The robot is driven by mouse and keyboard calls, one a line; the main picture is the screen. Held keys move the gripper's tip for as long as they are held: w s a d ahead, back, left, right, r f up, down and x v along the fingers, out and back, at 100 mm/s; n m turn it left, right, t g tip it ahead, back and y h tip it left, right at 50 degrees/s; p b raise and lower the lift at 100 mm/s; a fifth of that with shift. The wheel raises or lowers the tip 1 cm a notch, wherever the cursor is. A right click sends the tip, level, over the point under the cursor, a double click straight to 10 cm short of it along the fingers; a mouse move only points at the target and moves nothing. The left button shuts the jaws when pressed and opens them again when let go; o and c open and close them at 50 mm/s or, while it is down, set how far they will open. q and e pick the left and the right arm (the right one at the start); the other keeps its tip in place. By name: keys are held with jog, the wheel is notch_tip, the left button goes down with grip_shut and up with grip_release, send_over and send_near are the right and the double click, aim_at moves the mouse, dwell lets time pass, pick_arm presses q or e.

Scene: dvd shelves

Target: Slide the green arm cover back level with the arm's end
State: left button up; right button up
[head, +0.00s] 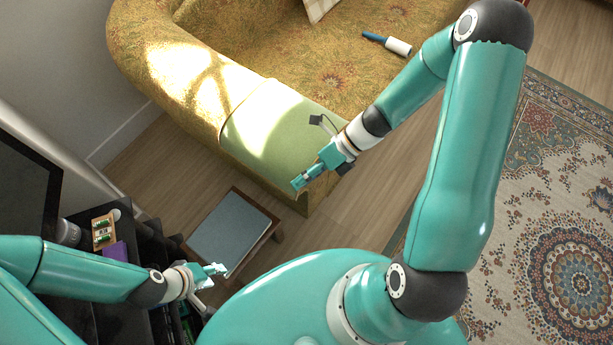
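The green arm cover (262,122) lies over the arm of the yellow patterned sofa (180,80). Its near edge runs close to the front end of that arm, partly hidden behind my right arm and gripper. My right gripper (299,183) is over the front end of the sofa arm, at the cover's lower right in the picture. Its fingers look close together, but I cannot tell whether they are shut or touch the cover. My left gripper (218,270) is low at the left, near the small table and away from the cover; its finger opening is too small to judge.
A small table with a grey-blue top (232,228) stands on the wooden floor below the sofa arm. A dark shelf with a purple box (117,251) is at left. A lint roller (388,43) lies on the sofa seat. A patterned rug (550,220) covers the right.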

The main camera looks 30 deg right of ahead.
jog(key=shift+a, duration=0.1)
grip_shut()
dwell(0.4)
